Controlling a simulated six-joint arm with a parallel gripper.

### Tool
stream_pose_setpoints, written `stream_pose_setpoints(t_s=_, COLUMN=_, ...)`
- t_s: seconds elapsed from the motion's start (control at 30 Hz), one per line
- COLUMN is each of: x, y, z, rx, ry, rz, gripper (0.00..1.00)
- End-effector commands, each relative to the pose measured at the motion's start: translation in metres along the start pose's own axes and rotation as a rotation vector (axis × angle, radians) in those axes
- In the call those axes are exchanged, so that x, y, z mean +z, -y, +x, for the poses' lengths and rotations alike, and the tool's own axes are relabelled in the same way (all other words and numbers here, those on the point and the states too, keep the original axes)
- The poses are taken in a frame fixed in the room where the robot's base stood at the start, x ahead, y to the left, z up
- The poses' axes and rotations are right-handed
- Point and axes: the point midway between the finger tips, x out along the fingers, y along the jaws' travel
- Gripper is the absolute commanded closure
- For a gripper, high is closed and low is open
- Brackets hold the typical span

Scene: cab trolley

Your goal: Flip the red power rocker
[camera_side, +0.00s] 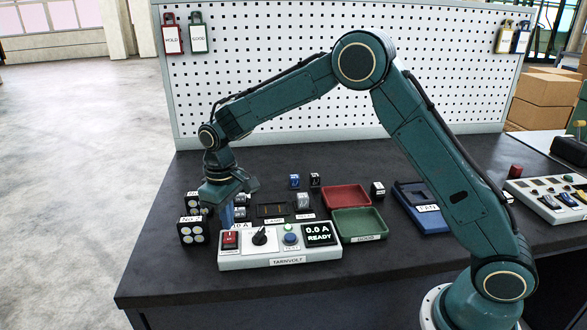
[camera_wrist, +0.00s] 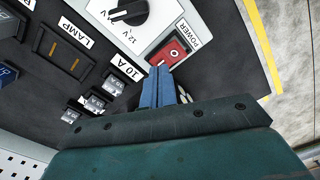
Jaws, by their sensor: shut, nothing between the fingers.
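The red power rocker (camera_side: 230,240) sits at the left end of the white TARNVOLT panel (camera_side: 265,262). In the wrist view the rocker (camera_wrist: 174,50) lies in a dark frame beside the POWER label. My gripper (camera_side: 227,222) points down just behind the rocker. Its blue fingers are shut together with nothing between them. In the wrist view my gripper's tips (camera_wrist: 159,69) end at the near edge of the rocker's frame. I cannot tell whether they touch it. The panel's display (camera_side: 318,234) reads 0.0 A and READY.
A black rotary knob (camera_side: 261,237) and a blue button (camera_side: 291,239) sit right of the rocker. A dark block with round cells (camera_side: 192,230) stands close left. Red (camera_side: 346,195) and green (camera_side: 358,222) trays lie to the right. The bench front is clear.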

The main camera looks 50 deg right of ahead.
Motion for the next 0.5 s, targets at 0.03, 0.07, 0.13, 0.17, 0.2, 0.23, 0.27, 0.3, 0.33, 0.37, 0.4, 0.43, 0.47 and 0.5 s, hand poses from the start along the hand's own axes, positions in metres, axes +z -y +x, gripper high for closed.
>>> stream_pose_setpoints(t_s=0.03, x=0.000, y=0.000, z=-0.003, rx=0.000, ry=-0.001, rz=0.000, gripper=1.00)
stream_pose_setpoints(t_s=0.07, x=0.000, y=0.000, z=-0.005, rx=0.000, ry=-0.001, rz=0.000, gripper=1.00)
stream_pose_setpoints(t_s=0.13, x=0.000, y=0.000, z=-0.009, rx=0.000, ry=-0.002, rz=0.000, gripper=1.00)
stream_pose_setpoints(t_s=0.17, x=0.000, y=0.000, z=-0.011, rx=0.000, ry=-0.003, rz=0.000, gripper=1.00)
stream_pose_setpoints(t_s=0.2, x=-0.001, y=0.000, z=-0.013, rx=0.000, ry=-0.003, rz=0.000, gripper=1.00)
stream_pose_setpoints(t_s=0.23, x=-0.001, y=0.000, z=-0.015, rx=0.000, ry=-0.003, rz=0.000, gripper=1.00)
stream_pose_setpoints(t_s=0.27, x=-0.001, y=0.000, z=-0.017, rx=0.000, ry=-0.002, rz=0.000, gripper=1.00)
stream_pose_setpoints(t_s=0.3, x=-0.001, y=0.000, z=-0.019, rx=0.000, ry=-0.003, rz=0.000, gripper=1.00)
stream_pose_setpoints(t_s=0.33, x=-0.001, y=0.000, z=-0.021, rx=0.000, ry=-0.003, rz=0.000, gripper=1.00)
stream_pose_setpoints(t_s=0.37, x=-0.001, y=0.000, z=-0.022, rx=0.000, ry=-0.003, rz=0.000, gripper=1.00)
stream_pose_setpoints(t_s=0.4, x=-0.001, y=0.000, z=-0.024, rx=0.000, ry=-0.002, rz=0.000, gripper=1.00)
stream_pose_setpoints(t_s=0.43, x=0.000, y=0.000, z=-0.026, rx=0.000, ry=-0.002, rz=0.000, gripper=1.00)
stream_pose_setpoints(t_s=0.47, x=0.000, y=0.000, z=-0.028, rx=0.000, ry=-0.001, rz=0.000, gripper=1.00)
stream_pose_setpoints(t_s=0.5, x=0.000, y=0.000, z=-0.030, rx=0.000, ry=-0.001, rz=0.000, gripper=1.00)
